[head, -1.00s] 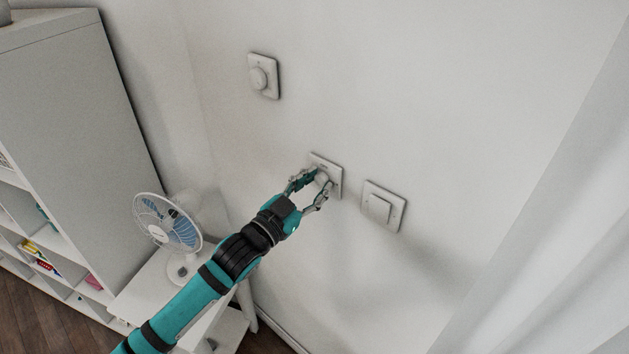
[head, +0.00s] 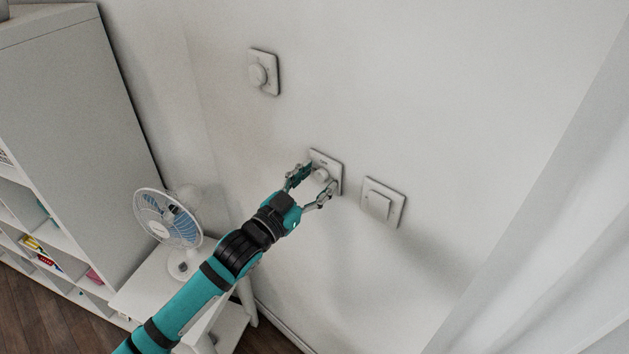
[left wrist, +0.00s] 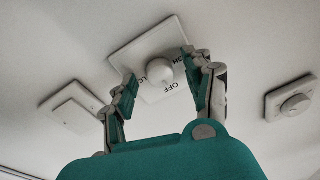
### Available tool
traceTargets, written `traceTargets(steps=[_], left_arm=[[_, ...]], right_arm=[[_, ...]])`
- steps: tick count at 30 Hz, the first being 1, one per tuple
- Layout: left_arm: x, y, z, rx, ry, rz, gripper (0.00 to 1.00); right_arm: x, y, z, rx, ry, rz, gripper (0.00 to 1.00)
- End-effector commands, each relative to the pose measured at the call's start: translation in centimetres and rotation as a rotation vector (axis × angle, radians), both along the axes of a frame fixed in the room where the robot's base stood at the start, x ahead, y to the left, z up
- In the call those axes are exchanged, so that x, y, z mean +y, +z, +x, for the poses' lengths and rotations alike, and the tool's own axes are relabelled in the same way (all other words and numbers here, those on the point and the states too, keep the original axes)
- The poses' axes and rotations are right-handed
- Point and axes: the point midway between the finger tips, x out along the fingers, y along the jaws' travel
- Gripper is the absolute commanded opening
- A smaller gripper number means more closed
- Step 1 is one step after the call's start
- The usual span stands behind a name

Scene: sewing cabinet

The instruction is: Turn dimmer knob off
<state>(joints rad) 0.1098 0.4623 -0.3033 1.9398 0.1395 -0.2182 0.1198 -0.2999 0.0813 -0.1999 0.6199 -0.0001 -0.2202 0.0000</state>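A white dimmer knob (head: 320,175) sits on a square white wall plate (head: 326,160). In the left wrist view the round knob (left wrist: 159,71) stands out from its plate (left wrist: 150,38), which bears dark lettering including "OFF". My left gripper (head: 312,187) is at this plate, with one finger on each side of the knob. In the left wrist view the gripper (left wrist: 160,82) is open, and gaps show between its fingers and the knob. My right gripper is not in view.
A second dial plate (head: 263,72) is higher on the wall to the left. A flat rocker switch (head: 382,203) is to the right. A fan (head: 167,218) stands on a white table beside a shelf unit (head: 70,90). A curtain (head: 560,240) hangs at right.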

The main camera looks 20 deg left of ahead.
Motion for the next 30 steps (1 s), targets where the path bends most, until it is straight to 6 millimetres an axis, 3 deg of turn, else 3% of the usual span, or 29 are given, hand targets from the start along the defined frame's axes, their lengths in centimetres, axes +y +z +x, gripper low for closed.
traceTargets(steps=[10,21,30], left_arm=[[0.5,-0.2,-1.2,0.000,0.001,0.001,0.52],[3.0,-1.0,-7.9,0.004,0.000,0.001,0.52],[4.2,-1.1,-10.9,0.001,0.000,0.001,0.52]], right_arm=[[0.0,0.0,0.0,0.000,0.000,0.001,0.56],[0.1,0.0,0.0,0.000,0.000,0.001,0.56],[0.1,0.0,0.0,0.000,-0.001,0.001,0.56]])
